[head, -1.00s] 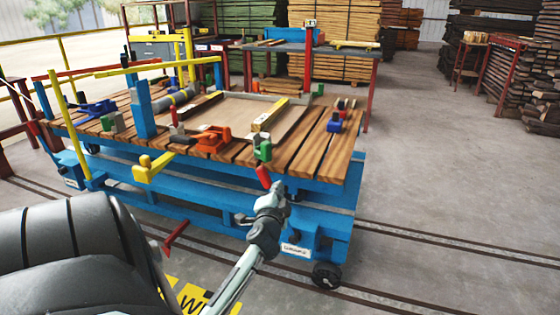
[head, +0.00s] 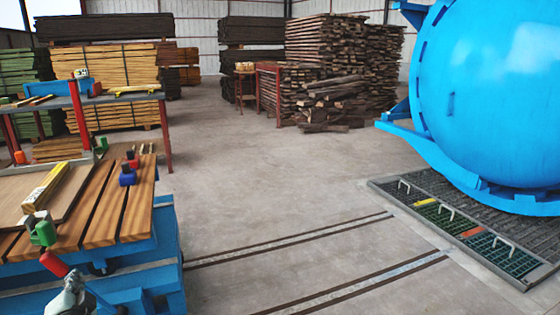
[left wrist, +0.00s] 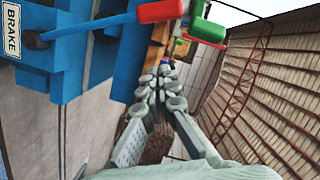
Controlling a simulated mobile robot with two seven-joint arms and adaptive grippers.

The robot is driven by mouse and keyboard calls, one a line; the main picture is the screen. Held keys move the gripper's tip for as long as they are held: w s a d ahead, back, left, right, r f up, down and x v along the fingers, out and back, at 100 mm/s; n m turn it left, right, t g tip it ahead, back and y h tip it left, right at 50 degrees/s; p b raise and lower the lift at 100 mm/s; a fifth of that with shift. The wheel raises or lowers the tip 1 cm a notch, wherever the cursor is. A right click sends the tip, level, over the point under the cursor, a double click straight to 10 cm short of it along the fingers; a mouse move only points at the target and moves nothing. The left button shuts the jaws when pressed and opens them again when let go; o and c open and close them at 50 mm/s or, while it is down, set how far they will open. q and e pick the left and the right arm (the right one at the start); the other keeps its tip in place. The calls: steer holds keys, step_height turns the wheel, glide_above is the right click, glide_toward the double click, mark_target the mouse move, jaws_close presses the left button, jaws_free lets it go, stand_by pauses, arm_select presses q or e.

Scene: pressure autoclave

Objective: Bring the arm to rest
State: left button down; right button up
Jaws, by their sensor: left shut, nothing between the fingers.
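My left gripper (head: 72,297) shows at the lower left of the head view, cut off by the bottom edge, beside the front end of a blue cart with a wooden slat top (head: 105,208). In the left wrist view my left gripper (left wrist: 162,75) has its grey fingers together with nothing held. A red-handled lever (head: 54,264) with a green block (head: 42,231) stands close by at the cart's edge. The red handle also shows in the wrist view (left wrist: 162,10). My right gripper is out of view.
A large blue autoclave vessel (head: 490,90) stands at the right, above floor grating (head: 470,225). Rails (head: 350,285) cross the floor. Stacked timber (head: 340,65) fills the back. The floor between cart and vessel is clear. A "BRAKE" label (left wrist: 12,30) shows in the wrist view.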

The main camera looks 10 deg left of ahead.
arm_select(q)
steer(key=s+d+f+n+g+h, duration=0.1)
steer(key=s+d+f+g+h, duration=0.15)
steer(key=d+f, duration=0.65)
steer(key=s+d+f+n+g+h, duration=0.15)
steer(key=s+d+f+h, duration=0.35)
steer(key=f, duration=0.7)
steer(key=s+d+f+g+h, duration=0.1)
steer(key=s+d+f+g, duration=0.1)
steer(key=s+d+f, duration=0.3)
steer(key=s+d+f+g+h, duration=0.2)
steer(key=s+d+f, duration=0.3)
steer(key=d, duration=0.4)
steer(key=shift+s+d+f+g, duration=0.15)
steer(key=shift+s+d+g, duration=0.2)
steer(key=shift+g, duration=0.25)
